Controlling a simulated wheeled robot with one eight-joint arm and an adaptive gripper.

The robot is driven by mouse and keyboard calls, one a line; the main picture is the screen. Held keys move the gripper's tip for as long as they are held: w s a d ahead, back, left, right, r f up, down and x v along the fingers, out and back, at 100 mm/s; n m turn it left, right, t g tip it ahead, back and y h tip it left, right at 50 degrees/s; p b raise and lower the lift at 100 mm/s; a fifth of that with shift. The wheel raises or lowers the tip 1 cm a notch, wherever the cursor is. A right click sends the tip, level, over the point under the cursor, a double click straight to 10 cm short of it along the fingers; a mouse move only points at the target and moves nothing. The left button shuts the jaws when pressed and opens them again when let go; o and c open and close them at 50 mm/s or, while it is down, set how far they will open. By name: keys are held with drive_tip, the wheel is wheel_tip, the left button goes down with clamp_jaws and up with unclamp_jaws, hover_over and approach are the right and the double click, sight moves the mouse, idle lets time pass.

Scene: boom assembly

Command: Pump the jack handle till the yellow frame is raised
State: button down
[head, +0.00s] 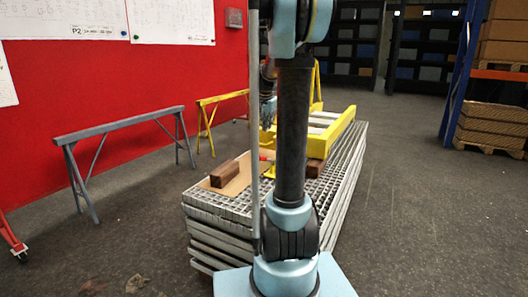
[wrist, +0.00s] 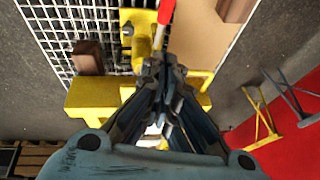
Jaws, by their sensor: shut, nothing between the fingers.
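The yellow frame (head: 341,126) lies on a stack of metal gratings in the head view, partly hidden behind my arm. It also shows in the wrist view as a yellow beam (wrist: 95,97). The small yellow jack (wrist: 141,42) stands beside the beam, and its red-tipped handle (wrist: 166,11) points to the top of the wrist view. The red handle also shows in the head view, close to my arm. My gripper (wrist: 163,66) is shut and empty, with its fingertips over the jack area below the red grip. I cannot tell whether they touch the handle.
Brown wooden blocks (head: 224,173) lie on the grating stack (head: 225,205), one on a cardboard sheet (wrist: 197,35). Grey (head: 120,126) and yellow trestles (head: 219,99) stand by the red wall. The floor right of the stack is clear up to the shelving.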

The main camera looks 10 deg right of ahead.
drive_tip(key=shift+f, duration=0.15)
hover_over(265, 158)
drive_tip(key=f, duration=1.1)
drive_tip(key=shift+w+d+f, duration=0.2)
drive_tip(key=shift+w, duration=0.05)
drive_tip(key=shift+s+a+f, duration=0.15)
drive_tip(key=shift+a+f, duration=0.15)
drive_tip(key=shift+f, duration=0.35)
drive_tip(key=shift+s+d, duration=0.1)
